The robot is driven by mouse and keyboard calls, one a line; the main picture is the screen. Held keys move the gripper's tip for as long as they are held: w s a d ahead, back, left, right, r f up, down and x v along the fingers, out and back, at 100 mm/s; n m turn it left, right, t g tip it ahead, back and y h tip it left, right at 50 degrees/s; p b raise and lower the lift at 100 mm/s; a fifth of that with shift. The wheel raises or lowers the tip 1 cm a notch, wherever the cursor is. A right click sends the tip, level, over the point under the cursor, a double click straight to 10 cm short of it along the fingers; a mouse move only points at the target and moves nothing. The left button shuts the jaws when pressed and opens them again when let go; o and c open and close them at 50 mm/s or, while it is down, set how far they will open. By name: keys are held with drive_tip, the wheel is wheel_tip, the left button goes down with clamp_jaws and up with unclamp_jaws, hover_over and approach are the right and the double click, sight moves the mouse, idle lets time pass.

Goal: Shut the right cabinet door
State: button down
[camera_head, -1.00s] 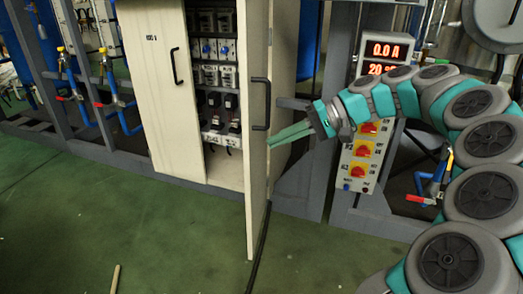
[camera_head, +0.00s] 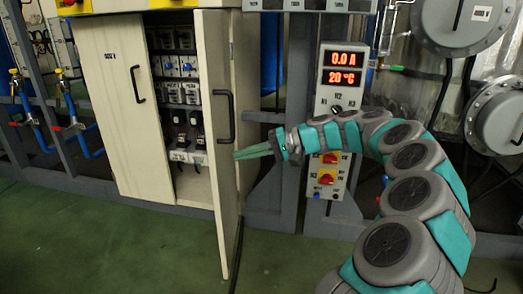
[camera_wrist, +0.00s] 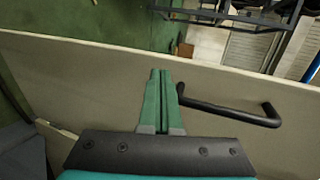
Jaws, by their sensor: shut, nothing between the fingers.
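The right cabinet door (camera_head: 220,150) is a cream panel standing open, swung out toward me, with a black bar handle (camera_head: 225,116) on its outer face. My gripper (camera_head: 237,156) is shut and empty, its green fingertips at the door's outer face just below the handle. In the wrist view the shut fingers (camera_wrist: 159,75) lie over the door panel (camera_wrist: 90,75), beside the black handle (camera_wrist: 255,115). I cannot tell for sure whether they touch the panel. The cabinet's left door (camera_head: 120,110) is closed.
Electrical breakers (camera_head: 185,95) show inside the cabinet. A control panel (camera_head: 335,90) with a red display and knobs stands right of the door, behind my arm. Blue pipes and valves (camera_head: 60,120) are at the left. The green floor (camera_head: 120,245) in front is clear.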

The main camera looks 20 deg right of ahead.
sight(216, 157)
drive_tip(key=shift+w+a, duration=0.25)
drive_tip(key=shift+a, duration=0.4)
drive_tip(key=shift+w+a, duration=0.3)
drive_tip(key=shift+a, duration=0.4)
drive_tip(key=shift+w+a, duration=0.25)
drive_tip(key=shift+a, duration=0.4)
drive_tip(key=shift+a, duration=0.1)
